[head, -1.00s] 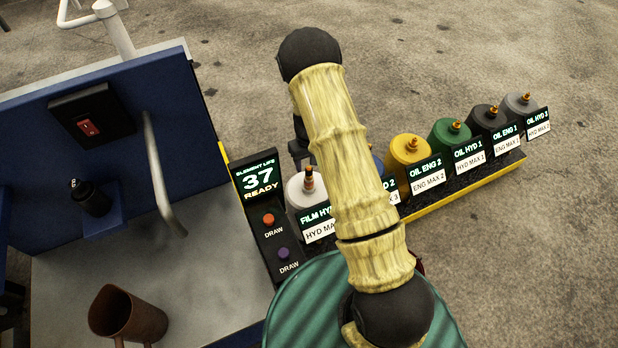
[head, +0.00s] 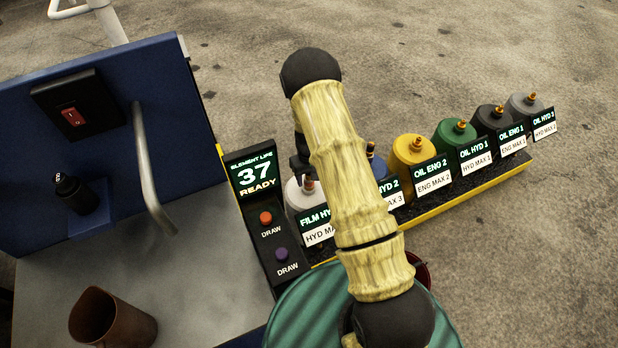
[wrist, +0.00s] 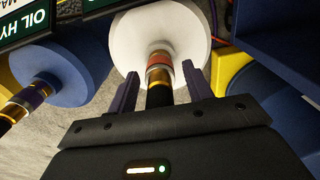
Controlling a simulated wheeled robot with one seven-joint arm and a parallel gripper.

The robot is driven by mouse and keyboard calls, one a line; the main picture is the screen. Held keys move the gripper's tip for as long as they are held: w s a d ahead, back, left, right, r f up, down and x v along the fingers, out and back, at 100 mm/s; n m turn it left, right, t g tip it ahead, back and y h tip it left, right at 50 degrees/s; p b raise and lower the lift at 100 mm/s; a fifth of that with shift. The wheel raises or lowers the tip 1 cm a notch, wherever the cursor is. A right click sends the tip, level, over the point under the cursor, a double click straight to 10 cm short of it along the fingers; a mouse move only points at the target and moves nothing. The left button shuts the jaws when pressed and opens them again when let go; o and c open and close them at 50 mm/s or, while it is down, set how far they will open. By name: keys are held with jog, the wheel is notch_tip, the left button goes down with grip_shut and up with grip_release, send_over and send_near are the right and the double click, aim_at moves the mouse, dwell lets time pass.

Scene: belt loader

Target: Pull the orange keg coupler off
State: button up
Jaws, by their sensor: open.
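The orange-banded coupler (wrist: 159,77) stands on the white keg (wrist: 200,24), with gold rings and a black grip, in the wrist view. My gripper (wrist: 162,90) is open, with one purple finger on each side of the coupler and a visible gap on both sides. In the head view my gripper (head: 299,163) is mostly hidden behind my arm, just over the white keg (head: 293,200). Only a small part of the coupler (head: 309,185) shows there.
A blue keg (wrist: 55,75) with a purple-banded coupler (wrist: 28,97) stands beside it. Yellow, green and grey kegs line the rack to the right. A display (head: 254,174) reads 37 READY above orange and purple DRAW buttons. A brown mug (head: 112,318) stands on the counter.

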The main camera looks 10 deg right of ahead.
grip_shut()
jog(key=shift+r+p, duration=0.6)
jog(key=shift+r, duration=0.1)
dwell(0.7)
jog(key=shift+r+p, duration=1.15)
jog(key=shift+r, duration=0.3)
